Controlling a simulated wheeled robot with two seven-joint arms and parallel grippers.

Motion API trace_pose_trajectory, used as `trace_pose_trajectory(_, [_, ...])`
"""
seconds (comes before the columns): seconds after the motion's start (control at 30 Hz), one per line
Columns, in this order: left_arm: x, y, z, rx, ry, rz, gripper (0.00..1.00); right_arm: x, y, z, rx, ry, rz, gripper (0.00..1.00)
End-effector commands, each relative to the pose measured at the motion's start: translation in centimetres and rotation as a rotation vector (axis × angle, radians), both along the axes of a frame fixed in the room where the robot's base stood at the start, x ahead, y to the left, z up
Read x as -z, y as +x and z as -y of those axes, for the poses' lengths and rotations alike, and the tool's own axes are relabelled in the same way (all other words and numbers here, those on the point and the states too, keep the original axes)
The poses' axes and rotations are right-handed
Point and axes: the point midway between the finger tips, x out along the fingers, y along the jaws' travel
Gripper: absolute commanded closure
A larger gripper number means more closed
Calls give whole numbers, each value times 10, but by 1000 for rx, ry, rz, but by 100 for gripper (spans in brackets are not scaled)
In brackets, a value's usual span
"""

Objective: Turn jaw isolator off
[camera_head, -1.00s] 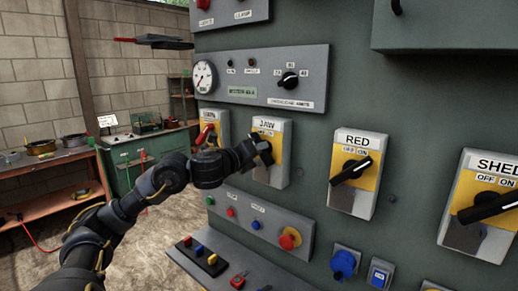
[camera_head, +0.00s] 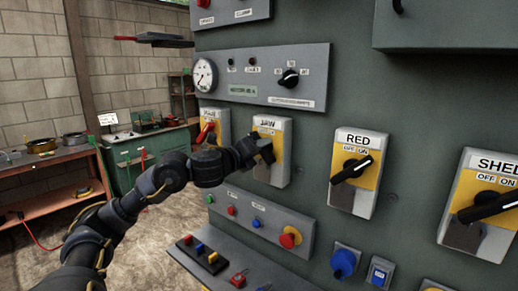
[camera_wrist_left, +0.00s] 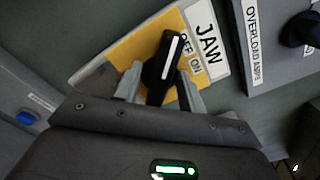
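The jaw isolator (camera_head: 283,145) is a grey and yellow plate labelled JAW with a black rotary handle; it also shows in the left wrist view (camera_wrist_left: 105,66). The handle (camera_wrist_left: 163,68) carries a white stripe, and its striped end lies toward the OFF side of the label. My left gripper (camera_head: 258,150) is at the handle, with its fingers (camera_wrist_left: 160,85) on either side of it. The right finger looks very close to the handle; whether both fingers press on it is unclear. My right gripper is not in view.
A plate labelled RED (camera_head: 346,196) and one labelled SHED (camera_head: 463,237) stand to the right, handles turned toward ON. A red-handled isolator (camera_head: 207,133) is close on the left. A button box (camera_head: 262,222) with a red stop button (camera_head: 290,237) lies below.

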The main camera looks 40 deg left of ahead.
Motion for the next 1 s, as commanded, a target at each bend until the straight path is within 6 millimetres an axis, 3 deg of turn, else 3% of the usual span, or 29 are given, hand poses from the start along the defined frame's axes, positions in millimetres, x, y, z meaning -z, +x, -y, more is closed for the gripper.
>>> trace_pose_trajectory(0.33, [2, -9, -1, -1, 4, -1, 60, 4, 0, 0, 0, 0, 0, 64])
trace_pose_trajectory(0.8, [7, -85, 2, 1, 9, -2, 60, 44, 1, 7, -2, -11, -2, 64])
trace_pose_trajectory(1.0, [5, -101, 2, 1, 3, 2, 60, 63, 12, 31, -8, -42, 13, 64])
